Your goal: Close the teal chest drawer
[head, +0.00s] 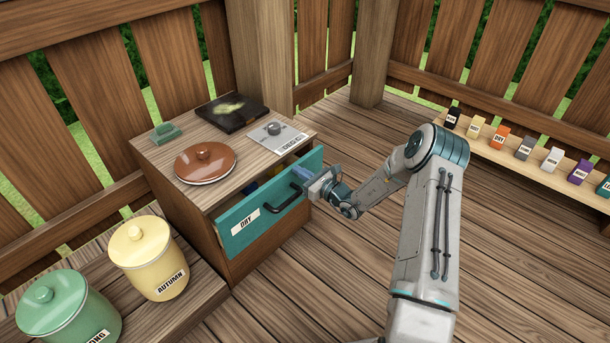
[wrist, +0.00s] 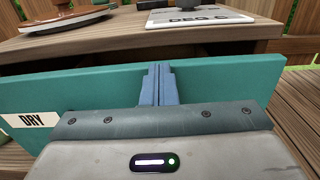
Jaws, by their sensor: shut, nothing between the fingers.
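The teal chest drawer (head: 262,212) stands partly pulled out of the wooden chest (head: 188,207), with a gap behind its front where some dark blue and yellow contents show. My gripper (head: 303,175) is shut and empty at the right part of the drawer front. In the wrist view my blue fingertips (wrist: 157,84) are together in front of the teal panel (wrist: 225,88), their tips near its top edge. I cannot tell whether they touch it.
A yellow canister (head: 149,258) and green canister (head: 66,309) stand left. Labelled boxes line a low shelf (head: 510,158) at right.

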